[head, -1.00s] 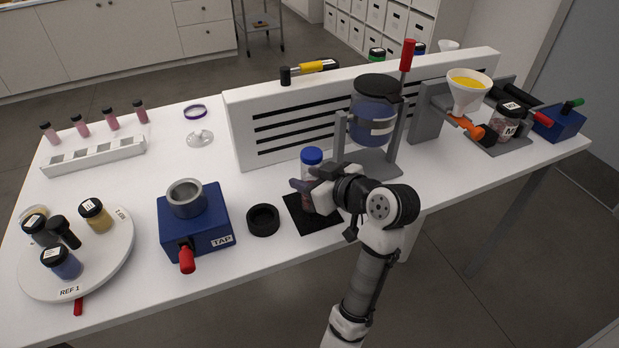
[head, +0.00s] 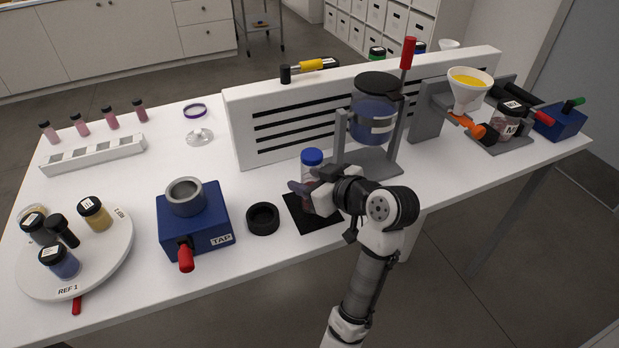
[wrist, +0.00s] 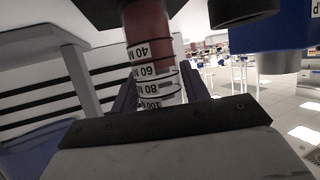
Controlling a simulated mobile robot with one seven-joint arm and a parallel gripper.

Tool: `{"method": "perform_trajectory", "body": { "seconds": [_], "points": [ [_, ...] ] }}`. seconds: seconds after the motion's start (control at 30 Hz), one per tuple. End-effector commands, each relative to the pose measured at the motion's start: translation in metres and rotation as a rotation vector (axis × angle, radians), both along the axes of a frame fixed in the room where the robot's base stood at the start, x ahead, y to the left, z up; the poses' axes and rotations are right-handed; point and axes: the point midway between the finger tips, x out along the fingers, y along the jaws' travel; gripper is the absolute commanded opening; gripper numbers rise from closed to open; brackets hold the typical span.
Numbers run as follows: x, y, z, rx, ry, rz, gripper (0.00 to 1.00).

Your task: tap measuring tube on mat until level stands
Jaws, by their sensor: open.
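The measuring tube (head: 311,161) has a blue cap and stands upright at the black mat (head: 310,217); my gripper hides most of its lower part in the head view. In the wrist view the tube (wrist: 148,45) shows a dark red fill and a white printed scale with marks such as 40, 60, 80 and 100. My gripper (head: 306,190) is around the tube, its fingers on either side, and the jaws are open. The fingers also show in the wrist view (wrist: 158,92). Whether the tube touches the mat is hidden.
A black ring (head: 263,218) lies left of the mat. The blue TAP box (head: 197,240) with a metal cup stands further left. Behind my gripper is a grey stand (head: 372,162) with a lidded jar (head: 375,110). A white slotted panel (head: 240,120) runs along the back.

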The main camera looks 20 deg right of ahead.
Motion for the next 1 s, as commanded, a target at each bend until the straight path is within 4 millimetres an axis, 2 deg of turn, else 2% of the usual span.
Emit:
{"method": "perform_trajectory", "body": {
  "seconds": [0.13,0.43,0.6,0.83,0.87,0.9,1.0],
  "points": [
    [0.0,0.0,0.001,0.0,0.0,0.0,0.43],
    [0.0,0.0,0.002,0.0,0.0,-0.001,0.04],
    [0.0,0.0,0.013,-0.001,0.0,0.0,0.04],
    [0.0,0.0,0.013,0.0,0.0,-0.001,0.04],
    [0.0,0.0,0.013,0.0,0.0,-0.001,0.39],
    [0.0,0.0,0.013,0.0,0.0,-0.001,0.45],
    [0.0,0.0,0.013,0.0,0.0,-0.001,0.45]
  ]
}}
